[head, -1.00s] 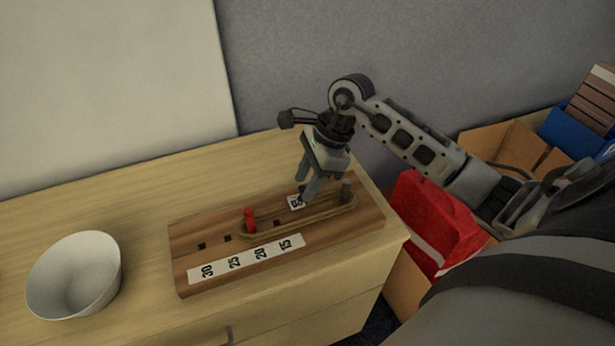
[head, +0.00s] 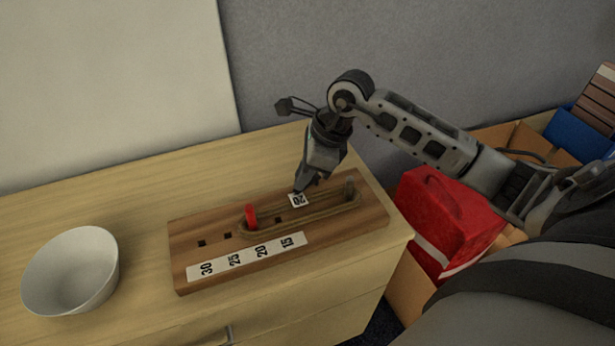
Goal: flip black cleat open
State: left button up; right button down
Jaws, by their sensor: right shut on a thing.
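No black cleat can be made out. A wooden board (head: 215,262) lies on the table, with a red peg (head: 251,217) upright near its middle and a grey post (head: 349,190) at its right end. A tan band (head: 317,222) loops around both. A small white tag marked 20 (head: 299,200) is by the band's far side. My right gripper (head: 301,188) points down at the tag's far edge, its fingers closed together, seemingly on that edge; the exact contact is too small to see. My left gripper is not in view.
A white bowl (head: 70,272) stands on the table (head: 150,185) at the left. The board has square holes and a number strip (head: 247,257) along its near side. A red bag (head: 445,215) and cardboard boxes (head: 400,277) stand beyond the table's right edge. The table behind the board is clear.

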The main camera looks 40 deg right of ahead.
jog(key=shift+w+m+t+h+b, duration=0.3)
jog(key=shift+w+m+b, duration=0.1)
jog(key=shift+m, duration=0.65)
jog(key=shift+w+m+t+h+b, duration=0.3)
jog(key=shift+w+m+b, duration=0.1)
jog(key=shift+m, duration=0.65)
jog(key=c, duration=1.4)
grip_release()
jog(key=shift+r, duration=0.1)
jog(key=v, duration=1.6)
jog(key=shift+w+a+b, duration=0.1)
jog(key=shift+a+b, duration=0.05)
jog(key=shift+b, duration=0.25)
